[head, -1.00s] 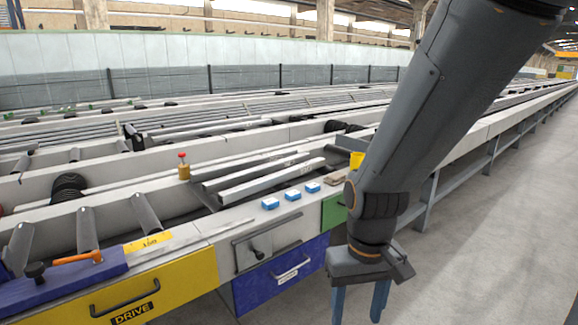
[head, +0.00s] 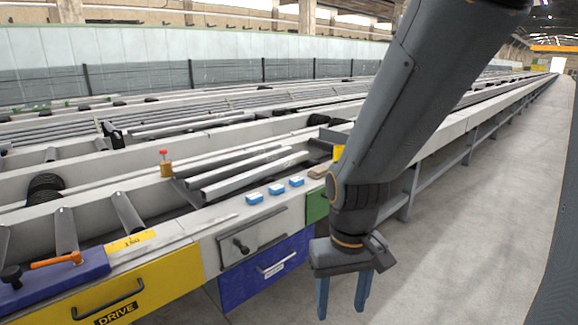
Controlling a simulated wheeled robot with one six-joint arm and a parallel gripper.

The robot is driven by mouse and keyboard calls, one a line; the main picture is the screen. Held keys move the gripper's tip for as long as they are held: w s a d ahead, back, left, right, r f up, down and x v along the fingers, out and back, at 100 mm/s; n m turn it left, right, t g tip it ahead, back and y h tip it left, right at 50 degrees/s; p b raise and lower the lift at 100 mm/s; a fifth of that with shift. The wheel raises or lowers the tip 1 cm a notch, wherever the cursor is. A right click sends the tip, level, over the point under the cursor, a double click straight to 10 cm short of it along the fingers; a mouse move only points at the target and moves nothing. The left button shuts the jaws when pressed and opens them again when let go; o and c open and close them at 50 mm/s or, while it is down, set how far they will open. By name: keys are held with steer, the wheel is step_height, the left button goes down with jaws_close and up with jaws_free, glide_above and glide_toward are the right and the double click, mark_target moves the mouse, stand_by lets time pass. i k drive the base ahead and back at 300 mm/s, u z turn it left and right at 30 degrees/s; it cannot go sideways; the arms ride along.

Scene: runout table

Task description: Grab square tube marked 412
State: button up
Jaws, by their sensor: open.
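Several grey square tubes (head: 248,174) lie side by side on the runout table (head: 140,215), near its front edge, left of my arm. Small marks show near their right ends, but they are too small to read, so I cannot tell which tube is marked 412. My gripper (head: 342,300) hangs in front of the table, over the aisle, right of the blue drawer. It points down with its two blue fingers apart and nothing between them. It is well clear of the tubes.
Blue blocks (head: 276,189) sit on the table's front ledge. A yellow-and-red bottle (head: 165,164) stands left of the tubes. An orange-handled tool (head: 55,260) lies at the lower left. A yellow object (head: 338,152) is partly behind my arm. The aisle floor (head: 470,220) at right is clear.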

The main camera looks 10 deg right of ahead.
mark_target(204, 179)
steer(key=z, duration=0.3)
steer(key=i, duration=0.75)
steer(key=z, duration=0.45)
steer(key=i, duration=0.85)
steer(key=u, duration=0.7)
steer(key=i, duration=0.95)
steer(key=u, duration=0.65)
